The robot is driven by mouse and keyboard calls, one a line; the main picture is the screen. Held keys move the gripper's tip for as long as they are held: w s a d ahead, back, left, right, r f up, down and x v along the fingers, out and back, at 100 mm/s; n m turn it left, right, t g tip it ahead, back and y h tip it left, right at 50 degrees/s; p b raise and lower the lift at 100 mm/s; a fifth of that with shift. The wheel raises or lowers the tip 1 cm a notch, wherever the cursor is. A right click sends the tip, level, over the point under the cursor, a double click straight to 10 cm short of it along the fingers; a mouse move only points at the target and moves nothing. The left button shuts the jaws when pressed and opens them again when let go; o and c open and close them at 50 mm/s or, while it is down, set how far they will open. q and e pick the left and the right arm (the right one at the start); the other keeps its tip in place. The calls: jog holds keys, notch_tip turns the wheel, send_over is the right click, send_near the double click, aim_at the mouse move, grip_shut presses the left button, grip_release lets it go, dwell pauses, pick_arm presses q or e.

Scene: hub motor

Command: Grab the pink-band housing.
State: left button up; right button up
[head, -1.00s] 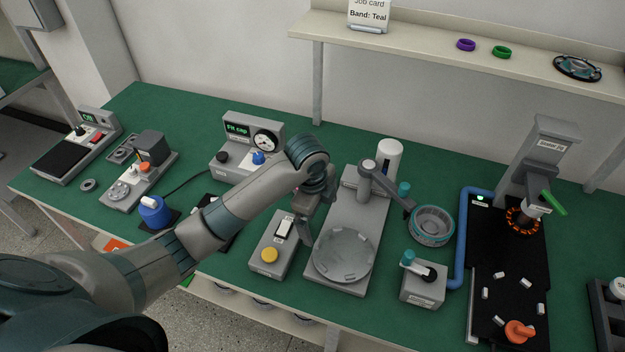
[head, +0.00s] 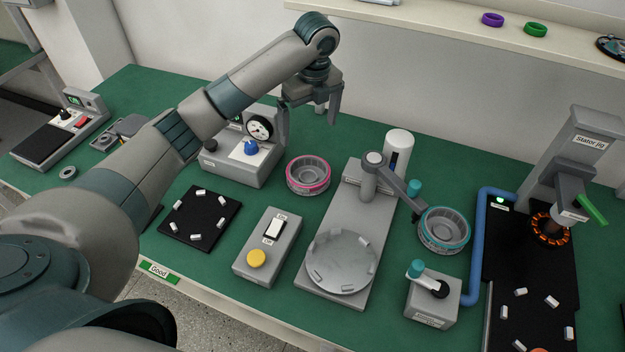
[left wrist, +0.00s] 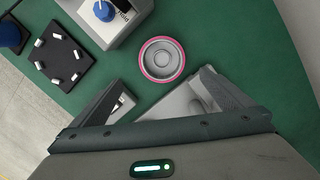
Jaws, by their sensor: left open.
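The pink-band housing (head: 308,175) is a round grey ring-shaped part with a pink stripe around it. It sits on the green table between the gauge box and the plate with the round disc. It also shows in the left wrist view (left wrist: 162,59), ahead of the fingers and apart from them. My left gripper (head: 308,118) is open and empty, raised above and behind the housing in the head view, with its fingers pointing down. A similar teal-band housing (head: 443,230) stands further right. My right gripper is not seen.
The gauge box (head: 240,155) stands just left of the housing. A fixture plate with a round disc (head: 342,262) and a swing arm stands to its right. A switch box (head: 268,246) and a black mat with several small white pieces (head: 200,218) lie nearer the front.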

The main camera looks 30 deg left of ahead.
pick_arm(q)
jog(key=shift+w+f, duration=0.35)
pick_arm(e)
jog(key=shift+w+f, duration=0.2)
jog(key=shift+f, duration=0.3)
pick_arm(q)
jog(key=shift+s, duration=0.15)
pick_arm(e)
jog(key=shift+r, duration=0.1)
pick_arm(q)
jog(key=f+p, duration=0.1)
jog(key=f, duration=0.2)
jog(key=f+p, duration=0.1)
jog(key=f, duration=0.3)
jog(key=a+f+p, duration=0.1)
jog(key=f, duration=0.3)
jog(key=shift+w, duration=0.35)
jog(key=shift+a+f, duration=0.15)
jog(key=shift+f, duration=0.4)
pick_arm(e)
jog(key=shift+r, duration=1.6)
